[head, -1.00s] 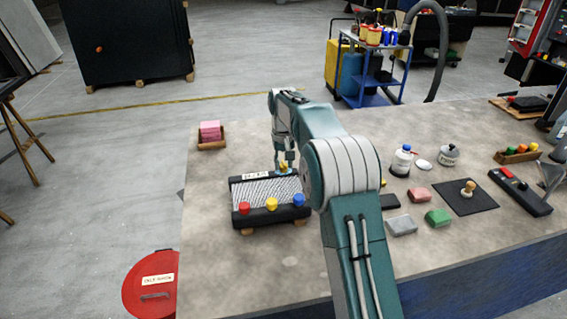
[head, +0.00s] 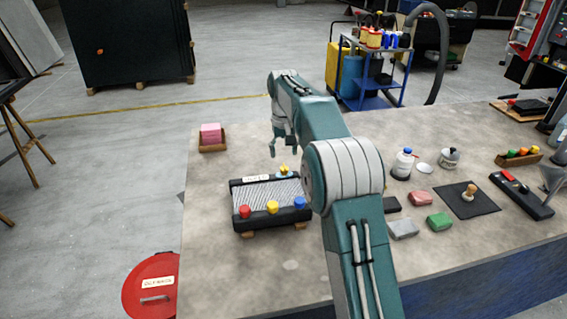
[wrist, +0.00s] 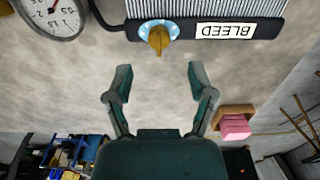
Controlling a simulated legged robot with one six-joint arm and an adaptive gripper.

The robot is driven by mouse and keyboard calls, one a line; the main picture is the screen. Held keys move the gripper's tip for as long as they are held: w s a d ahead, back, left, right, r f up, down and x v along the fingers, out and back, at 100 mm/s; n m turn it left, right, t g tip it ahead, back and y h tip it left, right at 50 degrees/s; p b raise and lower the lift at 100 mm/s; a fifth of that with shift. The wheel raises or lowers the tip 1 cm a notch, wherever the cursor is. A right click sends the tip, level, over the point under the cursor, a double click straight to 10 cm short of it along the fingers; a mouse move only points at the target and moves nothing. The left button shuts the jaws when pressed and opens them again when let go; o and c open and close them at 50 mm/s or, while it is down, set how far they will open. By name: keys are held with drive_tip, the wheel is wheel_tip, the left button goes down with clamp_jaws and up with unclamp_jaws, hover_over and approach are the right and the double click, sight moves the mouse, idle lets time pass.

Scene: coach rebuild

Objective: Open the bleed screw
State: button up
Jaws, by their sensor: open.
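The bleed screw (wrist: 158,38) is a yellow knob on a light blue disc, at the edge of a black-framed unit with grey fins (head: 268,193). Beside it is a white label reading BLEED (wrist: 226,31), upside down in the wrist view. In the head view the screw (head: 284,171) sits at the unit's far edge. My gripper (wrist: 160,80) is open and empty, its two fingers apart, with clear table between them. The screw lies beyond the fingertips, roughly in line with the gap. In the head view my gripper (head: 272,150) is behind and above the screw, not touching it.
Red, yellow (head: 272,207) and blue knobs line the unit's near edge. A dial gauge (wrist: 53,16) shows in the wrist view. A wooden tray with pink pads (head: 211,137) stands at the back left. Bottles and blocks lie right of my arm. The table's left front is bare.

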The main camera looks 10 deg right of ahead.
sight(283, 168)
wheel_tip(283, 168, up, 7)
drive_tip(key=shift+f, duration=0.2)
